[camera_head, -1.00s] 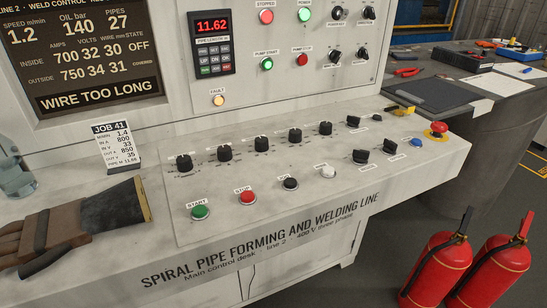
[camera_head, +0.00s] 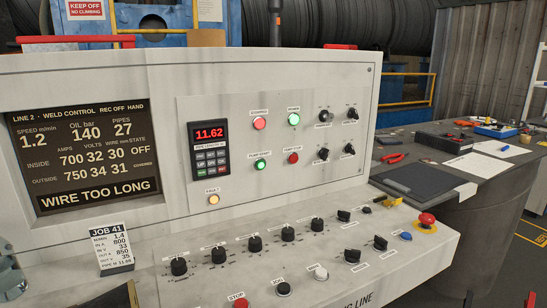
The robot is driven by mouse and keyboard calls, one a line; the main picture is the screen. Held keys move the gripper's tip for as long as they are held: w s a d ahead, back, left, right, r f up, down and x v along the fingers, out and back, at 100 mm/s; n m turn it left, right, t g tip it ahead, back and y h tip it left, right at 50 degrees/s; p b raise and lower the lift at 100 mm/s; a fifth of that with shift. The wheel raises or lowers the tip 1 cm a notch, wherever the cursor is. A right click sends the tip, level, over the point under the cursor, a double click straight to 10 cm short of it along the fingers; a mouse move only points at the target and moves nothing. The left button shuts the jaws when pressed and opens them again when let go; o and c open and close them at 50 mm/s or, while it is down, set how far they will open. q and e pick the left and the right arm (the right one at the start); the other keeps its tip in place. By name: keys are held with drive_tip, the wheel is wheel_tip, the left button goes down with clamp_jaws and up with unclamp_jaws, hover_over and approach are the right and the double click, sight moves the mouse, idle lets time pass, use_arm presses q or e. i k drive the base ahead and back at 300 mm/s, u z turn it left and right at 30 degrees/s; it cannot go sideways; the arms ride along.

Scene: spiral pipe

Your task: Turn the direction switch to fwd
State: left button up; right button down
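The direction switch cannot be singled out, because the small labels are too blurred to read. Candidates are the black rotary switches on the sloping desk: one at the back (camera_head: 344,215), one at the front (camera_head: 352,255) and one to its right (camera_head: 381,243). More black switches sit on the upright panel, at upper left (camera_head: 324,116), upper right (camera_head: 352,114), lower left (camera_head: 322,154) and lower right (camera_head: 349,149).
A row of black knobs (camera_head: 254,244) crosses the desk. A red mushroom button (camera_head: 427,220) is at its right end. A job card (camera_head: 110,250) stands at left. The display (camera_head: 85,150) reads WIRE TOO LONG. A side table (camera_head: 470,190) holds tools.

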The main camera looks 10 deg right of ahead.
sight(352, 113)
drive_tip(key=u, duration=3.4)
drive_tip(key=k, duration=1.55)
drive_tip(key=z, duration=2.3)
